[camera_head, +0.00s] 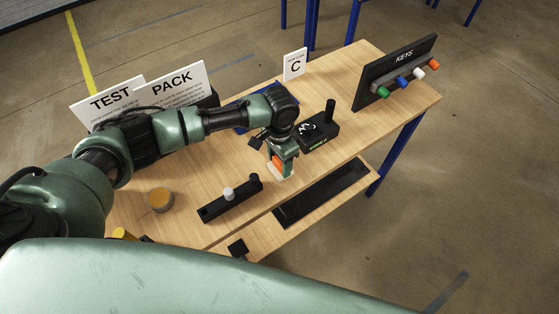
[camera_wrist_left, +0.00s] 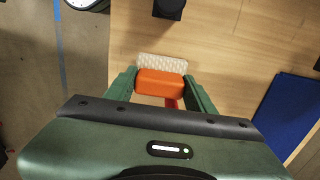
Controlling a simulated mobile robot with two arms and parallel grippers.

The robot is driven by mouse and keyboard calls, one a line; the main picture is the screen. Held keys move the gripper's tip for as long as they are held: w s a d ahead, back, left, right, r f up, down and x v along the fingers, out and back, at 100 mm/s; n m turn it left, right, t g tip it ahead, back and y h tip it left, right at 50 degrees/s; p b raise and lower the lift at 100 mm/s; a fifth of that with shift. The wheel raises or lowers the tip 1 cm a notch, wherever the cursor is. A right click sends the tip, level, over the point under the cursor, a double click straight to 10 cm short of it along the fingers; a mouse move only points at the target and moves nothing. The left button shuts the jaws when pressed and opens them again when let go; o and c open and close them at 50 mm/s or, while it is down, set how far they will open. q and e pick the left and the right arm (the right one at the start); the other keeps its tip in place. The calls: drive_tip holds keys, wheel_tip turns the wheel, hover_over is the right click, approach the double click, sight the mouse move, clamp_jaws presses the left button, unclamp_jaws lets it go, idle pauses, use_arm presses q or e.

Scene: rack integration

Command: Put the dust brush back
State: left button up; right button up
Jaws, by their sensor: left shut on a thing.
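The dust brush (camera_head: 276,161) has an orange body and pale bristles. My left gripper (camera_head: 282,157) is shut on it above the wooden table, near the table's front edge. The bristles point down; I cannot tell whether they touch the tabletop. In the left wrist view the orange body (camera_wrist_left: 160,83) sits between the two green fingers of the left gripper (camera_wrist_left: 161,90), with the pale bristles (camera_wrist_left: 162,65) beyond it. My right gripper is not in view.
A black block with a pale knob (camera_head: 229,195) lies left of the brush, a black device (camera_head: 320,132) to its right. A black tray (camera_head: 322,194) lies on the lower shelf. The KEYS board (camera_head: 395,72), sign C (camera_head: 295,64) and an amber round item (camera_head: 160,200) stand around.

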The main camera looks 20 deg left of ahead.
use_arm(q)
drive_tip(key=shift+f, duration=0.45)
drive_tip(key=o, duration=1.4)
drive_tip(key=shift+r, duration=0.1)
